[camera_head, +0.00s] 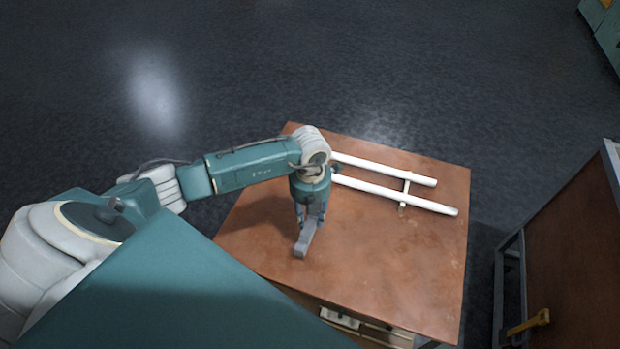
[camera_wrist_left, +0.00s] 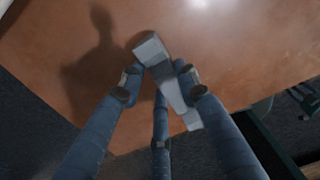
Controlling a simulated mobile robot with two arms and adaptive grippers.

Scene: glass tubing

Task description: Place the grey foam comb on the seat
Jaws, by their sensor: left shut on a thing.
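The grey foam comb (camera_head: 305,240) is a small pale grey bar in my left gripper (camera_head: 312,214). In the left wrist view the comb (camera_wrist_left: 172,90) lies slanted between the fingers of the gripper (camera_wrist_left: 160,88), which are shut on it. One end of the comb sticks out towards the front of the brown table in the head view. I cannot tell how far the comb is above the tabletop. I cannot make out which part is the seat. My right gripper is not in view.
The brown table (camera_head: 390,265) bears two long white tubes (camera_head: 390,170) joined by a short crosspiece (camera_head: 405,188), behind and right of the gripper. The front and right of the tabletop are clear. Another brown-topped bench (camera_head: 580,250) stands at the right, across a gap.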

